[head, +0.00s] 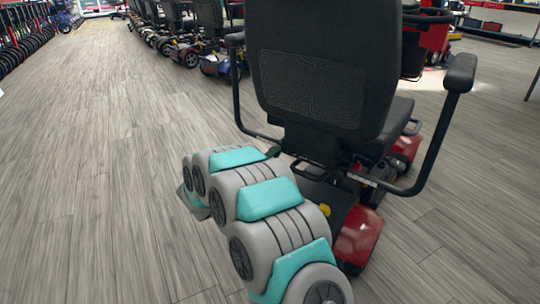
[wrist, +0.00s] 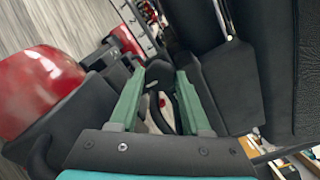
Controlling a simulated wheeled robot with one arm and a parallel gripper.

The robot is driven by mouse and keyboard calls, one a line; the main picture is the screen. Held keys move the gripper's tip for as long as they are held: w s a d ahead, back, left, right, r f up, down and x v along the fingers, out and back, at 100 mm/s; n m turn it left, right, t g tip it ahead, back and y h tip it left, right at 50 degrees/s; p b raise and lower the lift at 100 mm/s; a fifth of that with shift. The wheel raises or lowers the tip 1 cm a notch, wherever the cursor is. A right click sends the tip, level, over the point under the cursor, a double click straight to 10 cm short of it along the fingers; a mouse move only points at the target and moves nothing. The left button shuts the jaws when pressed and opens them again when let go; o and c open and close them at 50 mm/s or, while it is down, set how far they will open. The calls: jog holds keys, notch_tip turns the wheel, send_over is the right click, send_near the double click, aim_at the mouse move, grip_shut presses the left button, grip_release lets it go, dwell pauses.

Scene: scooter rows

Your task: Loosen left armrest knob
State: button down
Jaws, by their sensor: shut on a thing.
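A scooter with a black seat (head: 325,70) stands with its back to me. Its left armrest (head: 236,40) is on the left side, on a black tube running down to the seat base. My gripper (head: 272,151) is at the lower end of this tube, mostly hidden by my own arm. In the wrist view, the green fingers of my gripper (wrist: 160,74) are closed around a small black rounded part, which appears to be the left armrest knob (wrist: 159,69). The fingers partly cover it, and the knob cannot be made out in the head view.
The right armrest (head: 460,73) sticks out on the far side of the seat. The scooter's red rear body (head: 359,236) is below, close to my arm. More scooters (head: 190,40) stand in a row behind. The wooden floor (head: 90,150) on the left is clear.

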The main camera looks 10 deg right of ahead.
jog(key=shift+n, duration=0.4)
jog(key=shift+f+n+p, duration=0.15)
jog(key=shift+n+p, duration=7.8)
jog(key=shift+n, duration=3.55)
jog(key=shift+c, duration=1.8)
grip_release()
